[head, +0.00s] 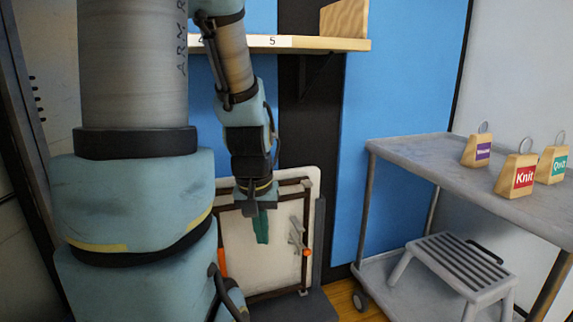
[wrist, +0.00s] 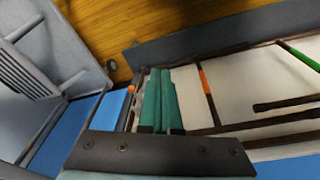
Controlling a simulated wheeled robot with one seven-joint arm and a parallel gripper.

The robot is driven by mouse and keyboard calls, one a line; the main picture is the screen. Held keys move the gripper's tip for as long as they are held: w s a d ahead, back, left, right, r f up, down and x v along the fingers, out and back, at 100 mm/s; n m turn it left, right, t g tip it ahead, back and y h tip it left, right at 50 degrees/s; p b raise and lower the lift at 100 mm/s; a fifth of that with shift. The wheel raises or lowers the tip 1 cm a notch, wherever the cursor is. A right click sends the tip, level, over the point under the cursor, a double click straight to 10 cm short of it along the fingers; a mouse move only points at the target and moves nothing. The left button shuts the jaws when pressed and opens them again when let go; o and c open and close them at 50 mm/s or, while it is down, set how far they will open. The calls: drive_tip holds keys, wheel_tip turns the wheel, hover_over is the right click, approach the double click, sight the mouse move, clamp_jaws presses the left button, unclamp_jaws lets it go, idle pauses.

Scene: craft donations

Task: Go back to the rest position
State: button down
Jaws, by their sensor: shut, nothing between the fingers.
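My gripper (head: 261,225) hangs at the end of my arm, pointing down, in the head view. Its green fingers are shut together with nothing between them. In the wrist view, the shut fingers (wrist: 158,100) show near the middle, above a dark bar of the gripper body. In the head view the gripper is in front of a pale board with a dark frame (head: 265,265), and I cannot tell the distance between them.
A grey cart (head: 400,150) stands at the right, with tagged wooden blocks such as "Knit" (head: 517,177) on top. A grey step stool (head: 455,262) is on its lower shelf. A wooden shelf (head: 335,44) is on the blue wall above the gripper. Some wooden floor (head: 343,298) shows.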

wheel_tip(320, 180, up, 22)
drive_tip(key=s+a+p, duration=0.1)
drive_tip(key=p, duration=2)
drive_tip(key=shift+s+a+f, duration=0.2)
drive_tip(key=shift+a+f, duration=0.05)
drive_tip(key=shift+a, duration=0.05)
